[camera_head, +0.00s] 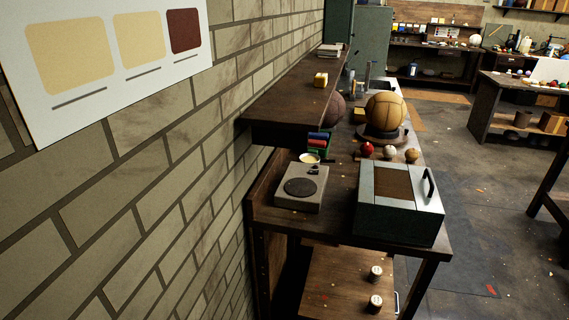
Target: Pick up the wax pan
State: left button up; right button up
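A small pale dish with yellowish contents (310,158), which looks like the wax pan, is on the dark wooden workbench (425,238), just behind a grey hot plate (318,200) with a round dark disc. It is small in the head view, and I cannot make out a handle. The hot plate's top holds nothing. Neither of my grippers is in view.
A grey metal box (400,222) with a black handle stands to the right of the hot plate. Behind are small balls (367,149) and a large tan ball (385,111) on a dark stand. A shelf (290,107) overhangs the bench's left. A brick wall (150,200) borders the left; floor (490,210) is open right.

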aim_at(312, 158)
jog(key=i+l+u, duration=0.25)
jog(key=u, duration=0.2)
jog(key=i+l+u, duration=0.15)
jog(key=l+u, duration=0.25)
